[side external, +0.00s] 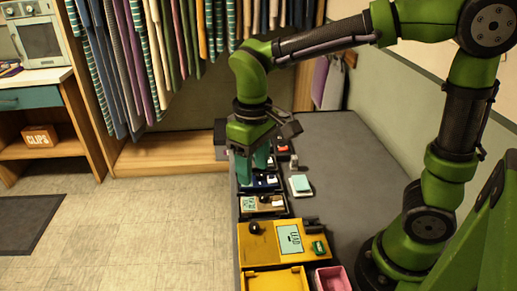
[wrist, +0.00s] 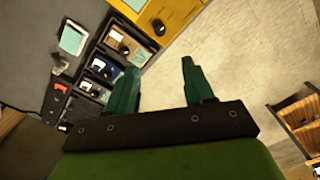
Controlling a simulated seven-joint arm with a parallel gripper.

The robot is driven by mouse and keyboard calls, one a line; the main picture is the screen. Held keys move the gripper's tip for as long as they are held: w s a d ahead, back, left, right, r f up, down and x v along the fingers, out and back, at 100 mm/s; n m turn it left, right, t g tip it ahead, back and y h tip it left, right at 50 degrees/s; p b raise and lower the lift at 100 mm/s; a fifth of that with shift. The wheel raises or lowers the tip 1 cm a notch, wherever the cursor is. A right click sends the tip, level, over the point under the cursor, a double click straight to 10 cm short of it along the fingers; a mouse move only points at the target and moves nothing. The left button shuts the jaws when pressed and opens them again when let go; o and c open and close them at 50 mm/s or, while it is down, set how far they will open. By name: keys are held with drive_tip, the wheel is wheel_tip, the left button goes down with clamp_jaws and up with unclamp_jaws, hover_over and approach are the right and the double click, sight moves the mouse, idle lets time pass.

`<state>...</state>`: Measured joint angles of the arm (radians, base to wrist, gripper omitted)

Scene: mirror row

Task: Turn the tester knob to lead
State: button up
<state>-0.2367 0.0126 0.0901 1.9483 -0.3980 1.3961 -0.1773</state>
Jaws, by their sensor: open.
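A row of small devices runs along the dark bench. The nearest is a yellow box (side external: 257,246) with a black knob (side external: 254,227) and a pale display panel; its knob (wrist: 159,27) also shows in the wrist view. Beyond it are a tan-faced device (side external: 264,203) and a dark blue-faced device (side external: 262,180), each with a knob or switch. The fingers (wrist: 160,66) are apart in the wrist view.
A pale teal pad (side external: 300,185) lies right of the row. A pink tray (side external: 332,279) and a yellow tray (side external: 276,280) are at the near end. Hanging clothes (side external: 180,40) are behind. The bench's right side (side external: 345,160) is mostly clear.

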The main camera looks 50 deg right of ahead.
drive_tip(key=m, duration=0.1)
approach(254, 225)
wheel_tip(254, 225, down, 8)
drive_tip(key=shift+f, duration=0.25)
idle(0.6)
clamp_jaws()
drive_tip(key=shift+n, duration=0.5)
